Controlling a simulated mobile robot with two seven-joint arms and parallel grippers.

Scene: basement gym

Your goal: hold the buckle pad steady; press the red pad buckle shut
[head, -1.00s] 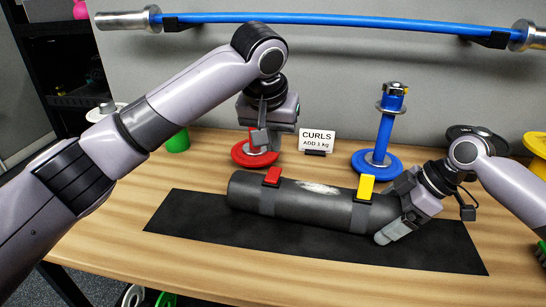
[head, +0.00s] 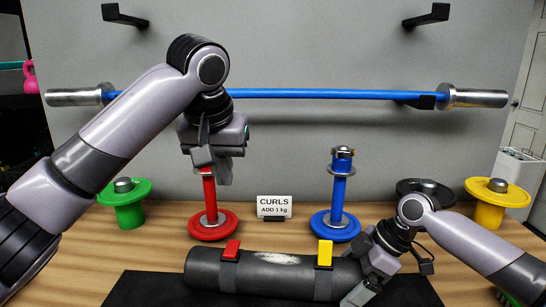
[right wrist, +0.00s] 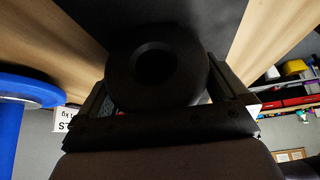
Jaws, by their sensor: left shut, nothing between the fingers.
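The dark cylindrical buckle pad (head: 272,281) lies on its side on a black mat (head: 130,290). Two straps cross it. The red pad buckle (head: 231,250) stands up, tilted, on the left strap; a yellow buckle (head: 325,253) stands up on the right strap. My left gripper (head: 214,167) is shut and empty, well above the red buckle, in front of the red stand. My right gripper (head: 364,284) is at the pad's right end. The right wrist view shows the round pad end (right wrist: 155,72) between its fingers, seemingly gripped from both sides.
A red stand (head: 211,222) and a blue stand (head: 335,225) rise behind the pad, with a CURLS sign (head: 274,207) between them. Green (head: 123,200) and yellow (head: 489,200) plates stand at the sides. A blue barbell (head: 310,93) hangs on the wall behind.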

